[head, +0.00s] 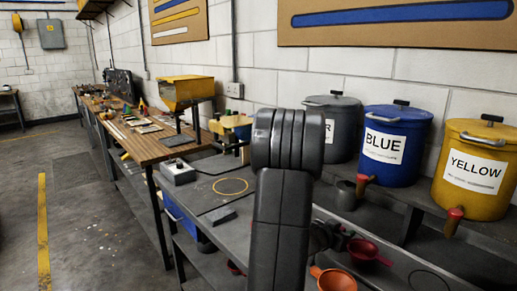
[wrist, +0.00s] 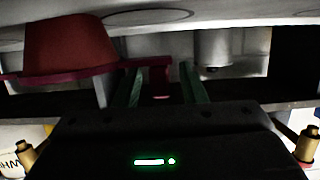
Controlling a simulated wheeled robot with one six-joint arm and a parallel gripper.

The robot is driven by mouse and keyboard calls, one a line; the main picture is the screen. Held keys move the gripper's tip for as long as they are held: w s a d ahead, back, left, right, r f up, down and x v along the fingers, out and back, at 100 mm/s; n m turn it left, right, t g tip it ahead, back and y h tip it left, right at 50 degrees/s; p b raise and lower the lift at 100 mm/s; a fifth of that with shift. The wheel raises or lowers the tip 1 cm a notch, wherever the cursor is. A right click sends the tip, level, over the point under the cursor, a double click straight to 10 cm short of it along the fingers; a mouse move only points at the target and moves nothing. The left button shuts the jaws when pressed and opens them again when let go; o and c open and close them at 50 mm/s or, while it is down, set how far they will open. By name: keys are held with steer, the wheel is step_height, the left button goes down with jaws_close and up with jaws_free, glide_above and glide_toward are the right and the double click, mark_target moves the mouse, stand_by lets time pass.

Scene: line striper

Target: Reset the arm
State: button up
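My arm rises in the middle of the head view, and my gripper (head: 335,238) is partly hidden beside it, low over the grey bench. In the wrist view my gripper (wrist: 162,88) has its two green fingers apart. The narrow end of a dark red funnel-like scoop (wrist: 68,48) reaches between the fingers, with a gap visible on each side. The red scoop also shows in the head view (head: 369,251), just right of my gripper. Whether a finger touches it is not clear.
An orange scoop (head: 335,280) lies close in front. Grey, blue (head: 395,148) and yellow (head: 478,170) lidded buckets stand on the shelf at right. A yellow hopper (head: 186,92) stands on the wooden bench (head: 142,148) at left. The floor (head: 85,225) at left is open.

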steer(key=shift+a+r, duration=0.1)
steer(key=shift+r, duration=1.55)
steer(key=shift+s, duration=0.1)
